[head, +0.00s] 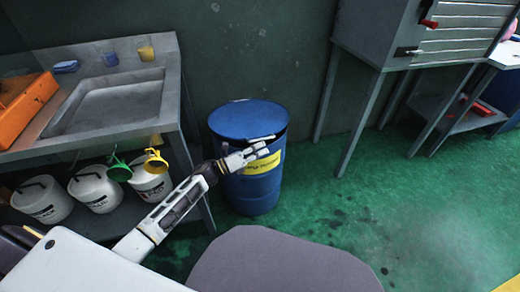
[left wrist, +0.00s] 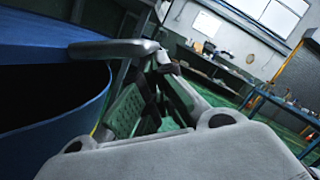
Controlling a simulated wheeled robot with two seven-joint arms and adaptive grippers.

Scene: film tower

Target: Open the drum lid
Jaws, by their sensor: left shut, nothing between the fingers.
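The blue drum (head: 255,195) with a yellow label stands on the floor against the wall. Its blue lid (head: 243,115) sits on top, with a dark gap under its near right edge, so it looks partly lifted. In the left wrist view the lid (left wrist: 40,36) is above a dark opening, and the drum's blue rim (left wrist: 65,135) is below it. My left gripper (head: 266,147) is at the near right edge of the lid, in front of the gap. It is shut and empty. One finger (left wrist: 115,48) shows beside the lid's edge; contact is unclear. My right gripper is out of view.
A grey sink bench (head: 165,110) stands left of the drum, with several white buckets (head: 95,190) and funnels beneath. A grey cabinet on legs (head: 385,40) stands to the right. The green floor (head: 340,190) right of the drum is clear.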

